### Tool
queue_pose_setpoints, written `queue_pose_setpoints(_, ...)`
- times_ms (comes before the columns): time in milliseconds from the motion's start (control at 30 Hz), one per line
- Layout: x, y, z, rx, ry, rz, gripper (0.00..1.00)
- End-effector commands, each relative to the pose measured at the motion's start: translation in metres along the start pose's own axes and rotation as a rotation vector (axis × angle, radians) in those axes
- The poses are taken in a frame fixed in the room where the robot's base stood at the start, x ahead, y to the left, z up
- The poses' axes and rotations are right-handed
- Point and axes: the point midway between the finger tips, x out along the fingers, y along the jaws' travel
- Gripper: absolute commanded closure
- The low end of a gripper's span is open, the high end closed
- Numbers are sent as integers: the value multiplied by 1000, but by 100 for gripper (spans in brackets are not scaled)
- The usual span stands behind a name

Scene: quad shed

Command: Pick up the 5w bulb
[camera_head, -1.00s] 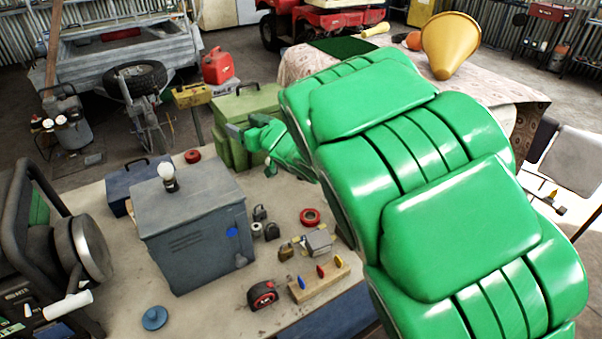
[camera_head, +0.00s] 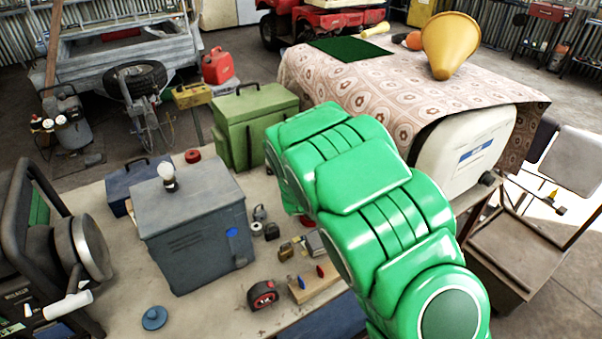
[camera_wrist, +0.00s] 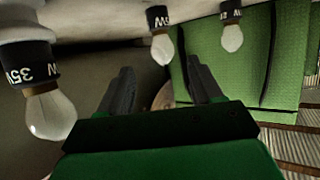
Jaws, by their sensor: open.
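Three clear bulbs with black collars show in the wrist view, glass downward in that picture. The near left bulb (camera_wrist: 50,115) has a collar reading 35 W. The middle bulb (camera_wrist: 162,48) and the right bulb (camera_wrist: 231,38) have only partly legible labels, so I cannot tell which is 5W. My gripper (camera_wrist: 162,88) is open and empty, with the middle bulb ahead of the gap between its fingers, apart from them. In the head view my green arm hides the gripper. One bulb (camera_head: 166,173) stands upright on the grey cabinet there.
The grey cabinet (camera_head: 195,222) stands on the workbench (camera_head: 203,312). A green box (camera_head: 250,122) stands behind my arm. A cloth-covered table (camera_head: 350,87) is behind.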

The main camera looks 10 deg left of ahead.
Motion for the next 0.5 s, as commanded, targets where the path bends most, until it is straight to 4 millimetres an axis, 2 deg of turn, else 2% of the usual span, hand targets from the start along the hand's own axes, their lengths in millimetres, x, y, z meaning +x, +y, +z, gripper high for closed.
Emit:
queue_pose_setpoints(133,13,-1,-1,1,3,-2,35)
queue_pose_setpoints(500,30,-2,-1,0,4,-2,35)
